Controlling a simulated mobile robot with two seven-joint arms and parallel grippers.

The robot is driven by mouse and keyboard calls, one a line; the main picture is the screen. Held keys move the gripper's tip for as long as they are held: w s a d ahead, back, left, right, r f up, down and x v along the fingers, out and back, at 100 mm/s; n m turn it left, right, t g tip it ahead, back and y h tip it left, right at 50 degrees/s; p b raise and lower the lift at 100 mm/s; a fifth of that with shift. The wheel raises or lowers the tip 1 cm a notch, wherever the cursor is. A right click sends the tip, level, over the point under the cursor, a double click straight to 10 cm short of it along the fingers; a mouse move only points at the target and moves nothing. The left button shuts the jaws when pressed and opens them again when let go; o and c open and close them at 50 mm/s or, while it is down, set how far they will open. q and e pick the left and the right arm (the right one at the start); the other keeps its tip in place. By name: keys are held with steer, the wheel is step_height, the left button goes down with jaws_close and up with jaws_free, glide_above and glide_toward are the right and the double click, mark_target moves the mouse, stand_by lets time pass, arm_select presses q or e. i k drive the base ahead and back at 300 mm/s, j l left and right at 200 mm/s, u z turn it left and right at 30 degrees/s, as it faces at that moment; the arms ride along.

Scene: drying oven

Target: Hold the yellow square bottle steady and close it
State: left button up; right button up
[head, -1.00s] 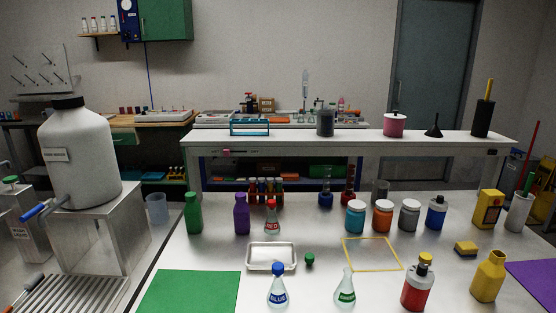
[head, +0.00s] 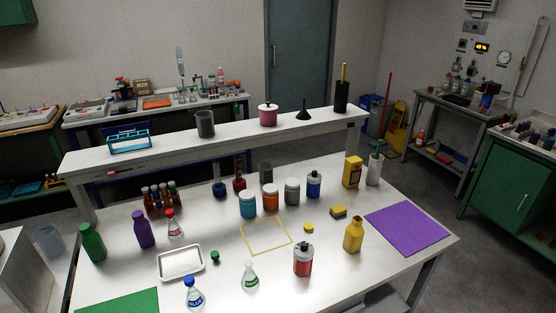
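The yellow square bottle (head: 353,235) stands upright near the right front of the white table. Its neck appears bare, with no separate cap visible on it. A small yellow cap (head: 308,228) lies on the table to the left of the bottle, behind a red bottle with a grey top (head: 303,259). Neither of my grippers is in the head view.
A purple mat (head: 407,228) lies right of the yellow bottle. A yellow block (head: 338,211) is behind it. A yellow frame outline (head: 265,235), a white tray (head: 181,262), flasks and jars occupy the left and middle. A raised shelf (head: 220,139) runs along the back.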

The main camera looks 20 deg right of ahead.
mark_target(354, 232)
steer(key=z, duration=1.3)
